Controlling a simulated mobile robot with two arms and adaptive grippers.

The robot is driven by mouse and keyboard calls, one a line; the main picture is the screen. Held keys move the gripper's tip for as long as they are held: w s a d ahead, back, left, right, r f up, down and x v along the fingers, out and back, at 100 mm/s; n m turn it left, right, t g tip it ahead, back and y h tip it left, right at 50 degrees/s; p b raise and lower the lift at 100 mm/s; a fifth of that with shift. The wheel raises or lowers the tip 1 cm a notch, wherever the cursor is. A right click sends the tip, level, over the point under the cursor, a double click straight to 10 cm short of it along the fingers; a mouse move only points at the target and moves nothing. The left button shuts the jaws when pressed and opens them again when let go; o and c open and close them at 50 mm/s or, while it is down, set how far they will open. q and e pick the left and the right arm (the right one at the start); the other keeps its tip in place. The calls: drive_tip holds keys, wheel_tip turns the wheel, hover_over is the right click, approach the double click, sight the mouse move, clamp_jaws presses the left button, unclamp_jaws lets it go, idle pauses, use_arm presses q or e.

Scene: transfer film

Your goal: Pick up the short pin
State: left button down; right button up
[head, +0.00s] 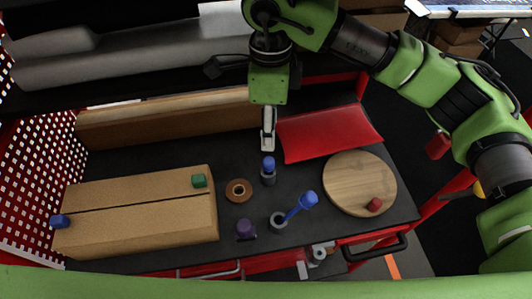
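A short blue pin (268,163) stands upright in a small grey holder (268,179) near the middle of the dark worktop. A longer blue pin (301,206) leans to the right out of a grey ring-shaped holder (279,221), nearer to me. My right gripper (268,146) points down, with its fingertips just behind or above the short pin's top in the picture. A small gap shows between them. Its fingers are seen nearly edge-on, so I cannot tell how far apart they are. My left gripper is out of view.
A cardboard box (140,228) on the left bears a green cube (199,181) and a blue block (60,221). A brown ring (238,190), a purple piece (245,229), a red folder-like object (328,133) and a round wooden board (345,180) with a red piece (374,204) surround the pins.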

sight(269, 161)
drive_tip(key=f, duration=0.2)
drive_tip(key=f+p, duration=0.1)
drive_tip(key=f, duration=0.1)
drive_tip(key=f+p, duration=0.1)
drive_tip(key=f, duration=0.2)
drive_tip(key=shift+s, duration=0.3)
drive_tip(key=shift+w+f, duration=0.1)
drive_tip(key=shift+f, duration=0.25)
drive_tip(key=shift+f+p, duration=0.2)
drive_tip(key=shift+p, duration=0.15)
wheel_tip(269, 161, down, 4)
drive_tip(key=p, duration=0.3)
drive_tip(key=shift+f, duration=0.4)
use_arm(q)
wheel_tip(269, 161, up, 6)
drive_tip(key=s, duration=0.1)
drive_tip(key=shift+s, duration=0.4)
use_arm(e)
drive_tip(key=shift+f, duration=0.15)
drive_tip(key=shift+c, duration=0.3)
clamp_jaws()
